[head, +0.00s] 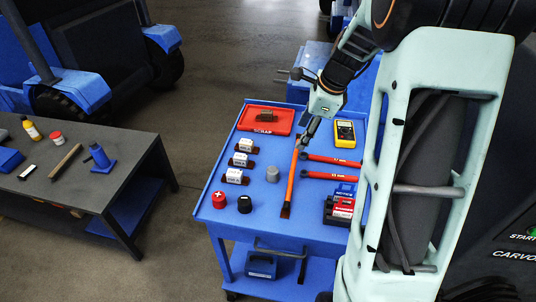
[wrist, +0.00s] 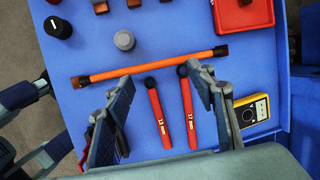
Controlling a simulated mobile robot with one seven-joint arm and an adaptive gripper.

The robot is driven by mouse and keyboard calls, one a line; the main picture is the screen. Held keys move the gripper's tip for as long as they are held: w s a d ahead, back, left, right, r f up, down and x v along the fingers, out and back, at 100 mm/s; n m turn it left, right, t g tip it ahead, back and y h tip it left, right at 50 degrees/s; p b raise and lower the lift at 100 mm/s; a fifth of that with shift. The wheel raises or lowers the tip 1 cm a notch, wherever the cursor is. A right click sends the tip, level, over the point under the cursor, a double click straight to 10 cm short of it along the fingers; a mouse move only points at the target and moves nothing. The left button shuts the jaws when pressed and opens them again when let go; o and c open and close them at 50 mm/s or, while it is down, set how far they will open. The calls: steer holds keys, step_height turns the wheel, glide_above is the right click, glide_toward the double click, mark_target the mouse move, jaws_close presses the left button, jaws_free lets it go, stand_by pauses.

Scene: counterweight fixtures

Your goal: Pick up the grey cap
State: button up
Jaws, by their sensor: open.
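The grey cap (head: 272,173) stands on the blue cart top, left of the long orange bar in the head view. In the wrist view the grey cap (wrist: 124,41) shows from above near the top, beyond the orange bar (wrist: 150,65). My gripper (wrist: 158,74) is open, its two fingers spread wide with nothing between the tips. In the head view my gripper (head: 309,133) is over the far part of the cart, up and right of the cap. The cap is apart from the fingers.
A red cap (head: 219,200) and a black cap (head: 245,204) stand nearer the cart's front edge. Labelled blocks (head: 238,160) line the left, with a red scrap tray (head: 265,119) behind. Red-handled tools (head: 330,160) and a yellow multimeter (head: 345,132) lie right.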

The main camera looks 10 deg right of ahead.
steer(key=m+g+y, duration=0.1)
steer(key=y, duration=0.1)
glide_toward(273, 169)
steer(key=x, duration=0.4)
steer(key=shift+w+f, duration=0.1)
steer(key=shift+f, duration=0.25)
steer(key=shift+x, duration=2.95)
steer(key=shift+c, duration=0.4)
steer(key=c, duration=0.7)
